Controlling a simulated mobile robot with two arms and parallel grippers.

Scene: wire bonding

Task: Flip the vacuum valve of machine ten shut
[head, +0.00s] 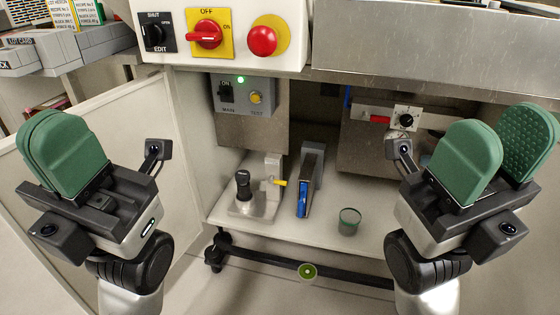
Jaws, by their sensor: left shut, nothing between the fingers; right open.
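A small red handle (380,119) sits on a grey metal unit under the bench at the right, beside a white plate with a black dial (406,119). It lies about level and looks like a valve lever, but no label is readable. My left gripper (62,155) is shut and empty at the far left, well away from the handle. My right gripper (500,148) is open and empty at the right, in front of the unit and apart from the handle. My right arm's parts hide some of the unit's lower right area.
Above are a red rotary switch (206,34), a red button (263,40) and a black key switch (154,34). A grey box with a green light (240,79) hangs below. The white shelf (322,226) holds a black-knobbed device (243,187), a blue-edged block (309,180) and a green-rimmed cup (349,221).

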